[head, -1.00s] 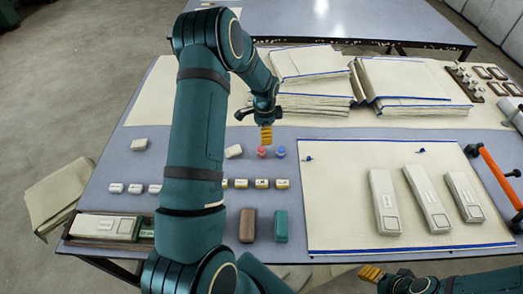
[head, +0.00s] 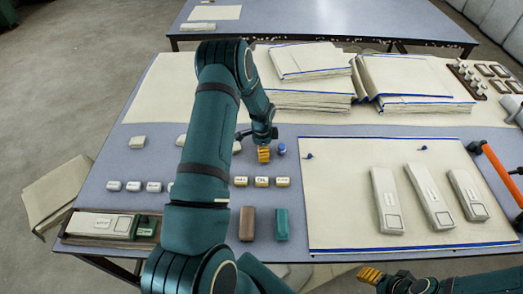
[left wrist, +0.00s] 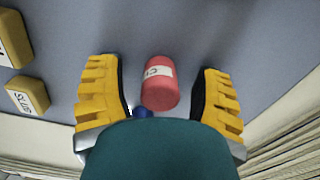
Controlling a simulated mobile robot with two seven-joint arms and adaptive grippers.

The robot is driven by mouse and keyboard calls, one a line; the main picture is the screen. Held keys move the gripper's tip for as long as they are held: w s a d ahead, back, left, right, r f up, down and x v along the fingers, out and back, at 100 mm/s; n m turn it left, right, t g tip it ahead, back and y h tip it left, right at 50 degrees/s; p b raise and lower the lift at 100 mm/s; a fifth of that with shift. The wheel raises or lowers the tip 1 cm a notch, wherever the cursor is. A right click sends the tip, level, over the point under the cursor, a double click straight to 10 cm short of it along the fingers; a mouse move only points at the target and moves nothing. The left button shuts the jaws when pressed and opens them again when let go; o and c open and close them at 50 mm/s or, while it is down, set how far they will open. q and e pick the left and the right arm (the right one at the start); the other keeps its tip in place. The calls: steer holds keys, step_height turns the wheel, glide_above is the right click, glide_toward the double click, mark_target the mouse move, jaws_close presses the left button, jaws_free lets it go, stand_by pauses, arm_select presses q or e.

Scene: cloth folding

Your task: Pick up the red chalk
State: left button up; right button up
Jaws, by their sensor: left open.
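The red chalk (left wrist: 158,88) is a short red cylinder with a white label. In the left wrist view it lies between the two yellow fingers of my left gripper (left wrist: 159,97), with a gap on both sides. My left gripper (head: 264,154) is open and low over the table in the head view, where it hides the red chalk. The blue chalk (head: 282,149) stands just right of it; a bit of blue (left wrist: 143,112) also shows below the red chalk in the left wrist view. My right gripper (head: 370,274) is at the bottom edge, away from the chalks.
Small labelled blocks (head: 262,182) lie in a row in front. A brown block (head: 247,224) and a green block (head: 281,225) lie nearer. A cream cloth (head: 340,205) with several long white blocks lies right. Folded cloth stacks (head: 310,98) stand behind.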

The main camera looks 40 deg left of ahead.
arm_select(q)
steer(key=shift+r, duration=0.1)
jaws_close()
steer(key=shift+r, duration=0.1)
step_height(320, 180, up, 10)
steer(key=shift+f+p, duration=0.1)
steer(key=shift+p, duration=0.65)
steer(key=c, duration=0.8)
jaws_free()
steer(key=shift+c, duration=0.2)
jaws_close()
